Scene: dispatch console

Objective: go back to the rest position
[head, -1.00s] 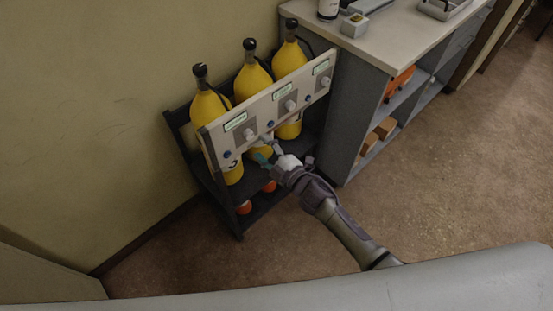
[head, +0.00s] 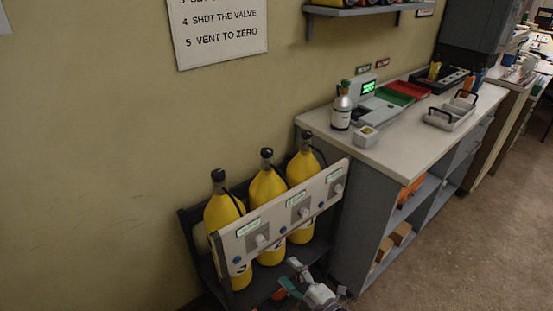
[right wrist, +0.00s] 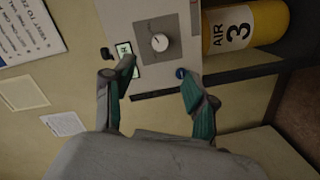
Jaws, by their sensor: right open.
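My right gripper (head: 291,277) is open and empty at the bottom of the head view, in front of the rack and below its panel. In the right wrist view its two teal-padded fingers (right wrist: 158,72) stand apart, with nothing between them. My left gripper is not in view.
Three yellow cylinders (head: 267,191) stand in a dark rack behind the grey panel (head: 277,222). A counter (head: 388,148) stands to the right, bearing a small bottle (head: 341,110), trays and a device. Open floor (head: 465,240) lies at the right.

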